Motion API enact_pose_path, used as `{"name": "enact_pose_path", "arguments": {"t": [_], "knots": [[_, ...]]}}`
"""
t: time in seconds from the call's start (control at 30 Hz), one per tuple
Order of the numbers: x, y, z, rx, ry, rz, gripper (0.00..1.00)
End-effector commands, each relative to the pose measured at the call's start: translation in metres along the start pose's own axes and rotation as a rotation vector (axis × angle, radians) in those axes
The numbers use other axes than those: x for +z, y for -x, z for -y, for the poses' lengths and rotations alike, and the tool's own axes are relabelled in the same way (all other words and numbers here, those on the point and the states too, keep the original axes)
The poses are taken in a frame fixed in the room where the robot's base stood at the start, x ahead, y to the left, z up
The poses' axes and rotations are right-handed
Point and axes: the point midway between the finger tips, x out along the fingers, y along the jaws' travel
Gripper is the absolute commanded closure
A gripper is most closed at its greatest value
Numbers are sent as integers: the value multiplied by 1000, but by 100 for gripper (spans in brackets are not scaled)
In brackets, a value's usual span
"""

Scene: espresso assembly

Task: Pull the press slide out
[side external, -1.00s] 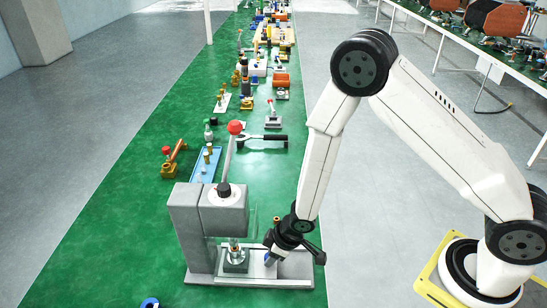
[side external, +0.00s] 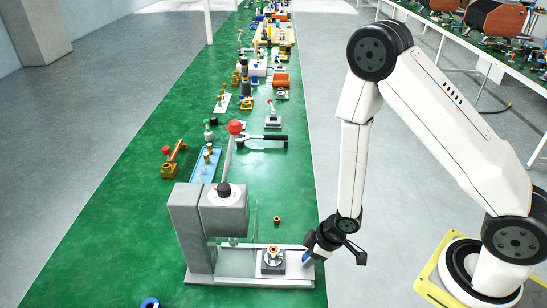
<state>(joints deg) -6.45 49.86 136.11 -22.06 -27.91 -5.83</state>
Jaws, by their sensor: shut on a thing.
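The grey press (side external: 210,220) stands at the near end of the green table, with its long lever and red knob (side external: 235,127) raised. The press slide (side external: 272,268) is a small grey block on the pale base rail (side external: 238,266). It carries a metal and copper-coloured part (side external: 273,253) and sits out to the right of the press head, clear of it. My gripper (side external: 309,258) is at the slide's right end, near the right end of the rail, and is shut on the slide. The exact grip is too small to see.
A small brass piece (side external: 277,220) stands on the mat behind the rail. A clear upright panel (side external: 254,220) stands beside the press head. A blue tray (side external: 205,165), a black-handled tool (side external: 262,138) and a blue ring (side external: 150,303) lie around. Floor is free right of the table.

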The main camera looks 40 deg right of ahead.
Motion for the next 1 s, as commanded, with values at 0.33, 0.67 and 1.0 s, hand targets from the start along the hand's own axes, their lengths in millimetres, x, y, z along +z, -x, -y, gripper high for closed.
{"name": "enact_pose_path", "arguments": {"t": [0.33,0.67,1.0], "knots": [[18,8,-4,4,-8,3,100],[18,8,-4,3,-7,4,24],[16,6,-3,1,-2,1,24]]}}
